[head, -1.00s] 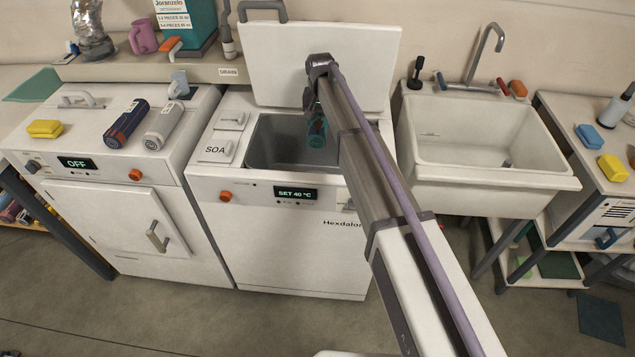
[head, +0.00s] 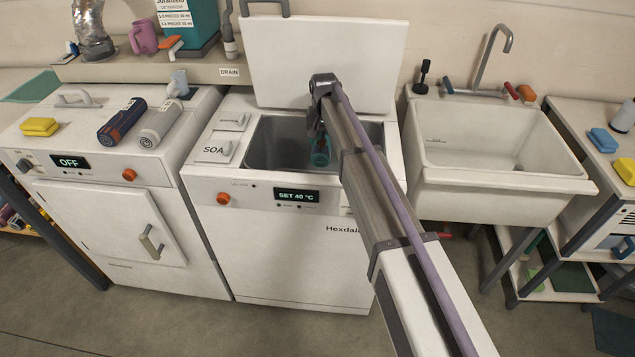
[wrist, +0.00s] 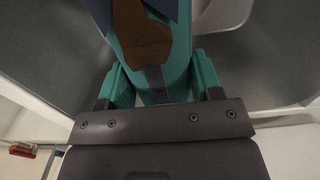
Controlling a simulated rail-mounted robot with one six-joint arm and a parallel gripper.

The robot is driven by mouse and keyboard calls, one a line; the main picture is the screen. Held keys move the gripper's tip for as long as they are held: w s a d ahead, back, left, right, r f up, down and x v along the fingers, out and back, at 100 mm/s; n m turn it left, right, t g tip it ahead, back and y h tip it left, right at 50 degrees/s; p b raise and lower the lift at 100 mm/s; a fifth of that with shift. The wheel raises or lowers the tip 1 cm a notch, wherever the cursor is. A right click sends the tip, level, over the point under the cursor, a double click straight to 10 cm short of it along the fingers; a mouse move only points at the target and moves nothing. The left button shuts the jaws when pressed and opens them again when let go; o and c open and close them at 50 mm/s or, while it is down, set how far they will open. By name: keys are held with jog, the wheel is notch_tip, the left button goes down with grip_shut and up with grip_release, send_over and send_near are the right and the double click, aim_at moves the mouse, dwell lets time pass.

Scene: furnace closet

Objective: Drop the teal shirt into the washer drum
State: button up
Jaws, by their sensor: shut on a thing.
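The teal shirt (head: 320,153) hangs from my gripper (head: 317,128) inside the opening of the top-loading washer. In the wrist view the shirt (wrist: 183,60) shows as teal cloth with brown and dark blue patches, pinched between the two teal fingers of my gripper (wrist: 160,82). The grey washer drum (head: 272,145) lies open around and below it. The shirt's lower end is hard to make out, and I cannot tell if it touches the drum floor.
The washer's white lid (head: 325,55) stands open behind the drum. A dryer (head: 110,215) with two bottles and a yellow sponge on top is on the left. A white sink (head: 500,150) is on the right. A shelf with a detergent box (head: 190,25) runs behind.

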jog(key=o, duration=1.1)
jog(key=shift+r, duration=0.1)
notch_tip(320, 180, up, 11)
jog(key=p, duration=1.1)
jog(key=shift+f, duration=0.2)
jog(key=s+d, duration=0.7)
jog(key=s, duration=0.4)
jog(key=s+d, duration=0.8)
jog(key=s, duration=0.4)
jog(key=s+d, duration=0.8)
jog(key=s, duration=0.3)
jog(key=shift+s, duration=0.15)
